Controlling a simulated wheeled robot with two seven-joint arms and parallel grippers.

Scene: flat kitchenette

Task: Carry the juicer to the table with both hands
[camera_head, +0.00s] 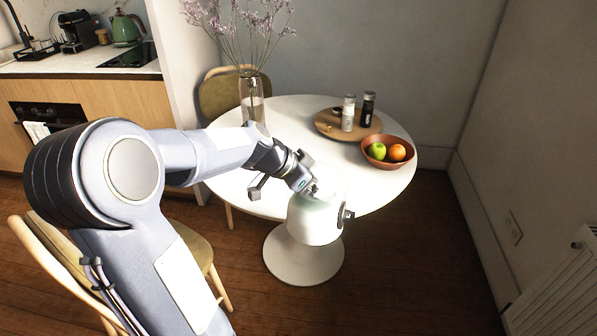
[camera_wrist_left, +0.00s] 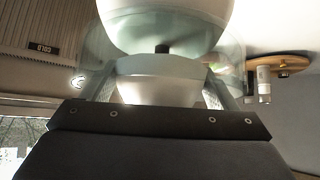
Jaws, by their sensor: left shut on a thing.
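The juicer (camera_head: 314,220) is a white, rounded appliance with a small dark part on its right side. It shows in front of the near edge of the round white table (camera_head: 385,190), overlapping it in the picture; I cannot tell if it touches. My left gripper (camera_head: 300,187) is shut on the juicer's upper part, coming from the upper left. In the left wrist view the juicer (camera_wrist_left: 165,22) fills the space ahead of the gripper, with a dark spout and a pale lower piece. My right gripper is not in view.
On the table are a glass vase (camera_head: 252,100) with dry flowers, a wooden tray (camera_head: 328,127) with shakers, and a fruit bowl (camera_head: 388,163). Wooden chairs (camera_head: 205,255) stand at the left and behind. A radiator (camera_head: 555,285) is at right. The table's right front is clear.

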